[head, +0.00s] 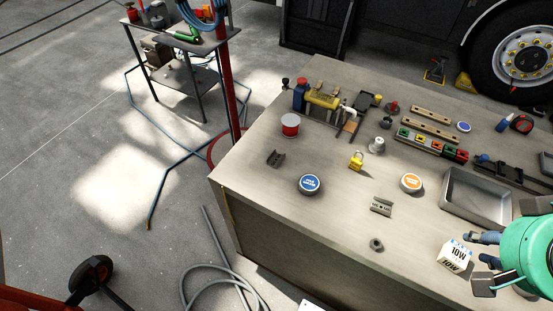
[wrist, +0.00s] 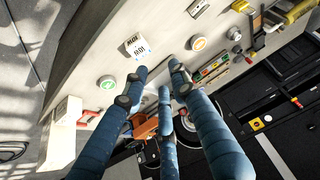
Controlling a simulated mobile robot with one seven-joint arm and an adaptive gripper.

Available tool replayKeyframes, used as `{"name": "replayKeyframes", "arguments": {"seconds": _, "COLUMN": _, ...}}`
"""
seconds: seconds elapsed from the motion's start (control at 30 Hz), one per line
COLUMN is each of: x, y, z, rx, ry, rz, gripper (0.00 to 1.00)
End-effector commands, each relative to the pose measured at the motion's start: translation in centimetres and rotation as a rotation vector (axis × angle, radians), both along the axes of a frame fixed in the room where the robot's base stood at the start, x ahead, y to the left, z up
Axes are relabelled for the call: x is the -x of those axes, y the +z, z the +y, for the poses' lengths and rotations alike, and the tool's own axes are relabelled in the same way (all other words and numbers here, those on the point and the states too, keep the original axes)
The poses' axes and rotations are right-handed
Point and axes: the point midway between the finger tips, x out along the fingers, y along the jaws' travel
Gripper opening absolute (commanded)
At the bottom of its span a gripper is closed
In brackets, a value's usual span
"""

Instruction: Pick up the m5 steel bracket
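A light grey steel bracket (head: 381,206) with small dark marks on its face lies on the workbench (head: 330,235) in the head view. It also shows at the top edge of the wrist view (wrist: 197,7). A darker metal bracket (head: 275,158) lies farther left on the bench. I cannot read which one is marked M5. My gripper (head: 478,262) is at the right edge of the head view, beside a white 10W box (head: 455,255) and to the right of both brackets. Its blue fingers are spread, with nothing between them in the wrist view (wrist: 157,88).
An orange-lidded tin (head: 411,182), a blue-lidded tin (head: 311,184), a dark nut (head: 376,245) and a yellow padlock (head: 356,160) stand around the brackets. A grey metal tray (head: 477,195) is at the right. Several tools crowd the far side. The bench's front left is clear.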

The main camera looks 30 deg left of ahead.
Motion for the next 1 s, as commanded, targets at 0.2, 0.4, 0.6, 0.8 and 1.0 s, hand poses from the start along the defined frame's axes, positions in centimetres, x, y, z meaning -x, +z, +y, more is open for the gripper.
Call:
{"name": "replayKeyframes", "arguments": {"seconds": 0.2, "x": 0.0, "y": 0.0, "z": 0.0, "rx": 0.000, "ry": 0.000, "rz": 0.000, "gripper": 0.24}}
{"name": "replayKeyframes", "arguments": {"seconds": 0.4, "x": -0.5, "y": 0.3, "z": 0.3, "rx": -0.004, "ry": 0.002, "rz": 0.005, "gripper": 0.24}}
{"name": "replayKeyframes", "arguments": {"seconds": 0.6, "x": -2.5, "y": 1.4, "z": 1.7, "rx": -0.022, "ry": 0.010, "rz": 0.034, "gripper": 0.24}}
{"name": "replayKeyframes", "arguments": {"seconds": 0.8, "x": -6.1, "y": 2.7, "z": 4.7, "rx": -0.048, "ry": 0.019, "rz": 0.086, "gripper": 0.24}}
{"name": "replayKeyframes", "arguments": {"seconds": 1.0, "x": -10.2, "y": 3.5, "z": 8.9, "rx": -0.071, "ry": 0.026, "rz": 0.145, "gripper": 0.24}}
